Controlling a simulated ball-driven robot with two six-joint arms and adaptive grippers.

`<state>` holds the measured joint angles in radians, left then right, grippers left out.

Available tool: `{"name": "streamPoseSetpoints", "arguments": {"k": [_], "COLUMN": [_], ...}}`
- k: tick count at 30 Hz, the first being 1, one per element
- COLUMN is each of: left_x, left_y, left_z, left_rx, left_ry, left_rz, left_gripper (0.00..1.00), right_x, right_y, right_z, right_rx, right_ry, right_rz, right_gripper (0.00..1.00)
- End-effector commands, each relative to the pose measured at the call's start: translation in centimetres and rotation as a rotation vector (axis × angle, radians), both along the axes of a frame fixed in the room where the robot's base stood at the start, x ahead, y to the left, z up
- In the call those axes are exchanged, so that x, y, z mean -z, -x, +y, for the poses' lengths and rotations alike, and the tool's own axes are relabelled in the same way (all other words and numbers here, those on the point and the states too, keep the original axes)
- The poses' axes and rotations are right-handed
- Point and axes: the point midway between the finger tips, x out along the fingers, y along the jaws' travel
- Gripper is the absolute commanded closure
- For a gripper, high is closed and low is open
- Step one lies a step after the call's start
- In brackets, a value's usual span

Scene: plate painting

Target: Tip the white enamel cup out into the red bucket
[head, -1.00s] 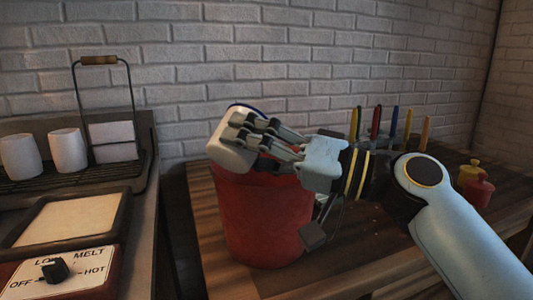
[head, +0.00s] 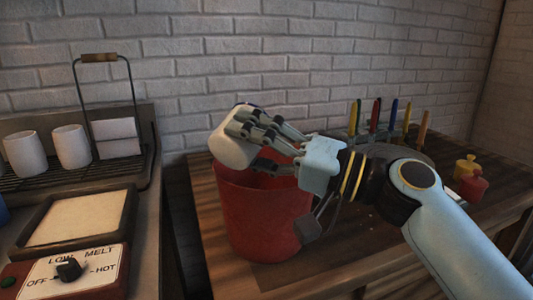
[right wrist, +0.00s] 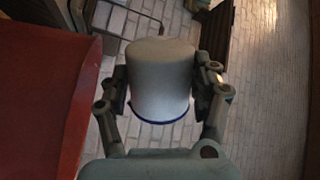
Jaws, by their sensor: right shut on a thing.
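The white enamel cup (head: 231,150) is held over the left part of the red bucket's mouth, strongly tilted. In the right wrist view the cup (right wrist: 160,82) shows its side and a dark blue rim edge. My right gripper (head: 250,141) is shut on the cup, with a finger on each side of it in the right wrist view (right wrist: 162,88). The red bucket (head: 265,215) stands upright on the wooden table; it also fills the left of the right wrist view (right wrist: 40,95). The inside of the cup is hidden. My left gripper is not in view.
A rack with two white cups (head: 72,147) and a wire carrier (head: 135,100) stands at the left. In front are a framed pale pad (head: 80,220) and a control panel with a knob (head: 68,270). Colored-handled tools (head: 376,115) and small red and yellow pots (head: 473,186) stand at the right.

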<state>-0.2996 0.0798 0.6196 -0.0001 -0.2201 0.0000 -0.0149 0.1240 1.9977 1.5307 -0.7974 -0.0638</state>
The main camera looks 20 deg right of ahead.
Motion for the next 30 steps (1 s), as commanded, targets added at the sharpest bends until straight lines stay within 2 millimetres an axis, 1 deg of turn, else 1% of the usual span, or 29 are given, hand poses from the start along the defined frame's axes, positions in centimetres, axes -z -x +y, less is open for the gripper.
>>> {"name": "streamPoseSetpoints", "arguments": {"k": [1, 6, 11, 30], "left_x": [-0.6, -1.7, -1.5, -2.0], "left_y": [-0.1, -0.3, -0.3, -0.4], "left_z": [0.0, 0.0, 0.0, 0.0], "left_rx": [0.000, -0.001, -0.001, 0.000], "left_ry": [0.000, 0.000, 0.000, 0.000], "left_rz": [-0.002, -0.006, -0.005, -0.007], "left_gripper": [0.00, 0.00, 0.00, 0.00], "right_x": [-0.4, -0.8, -0.3, -0.1], "right_y": [0.0, -0.1, -0.2, -0.8], "right_z": [0.0, -0.1, -0.2, -0.8], "right_rx": [0.001, 0.000, 0.001, 0.000], "right_ry": [-0.013, -0.057, -0.068, -0.120], "right_rz": [0.011, 0.049, 0.062, 0.108], "right_gripper": [0.76, 0.76, 0.76, 0.76]}}
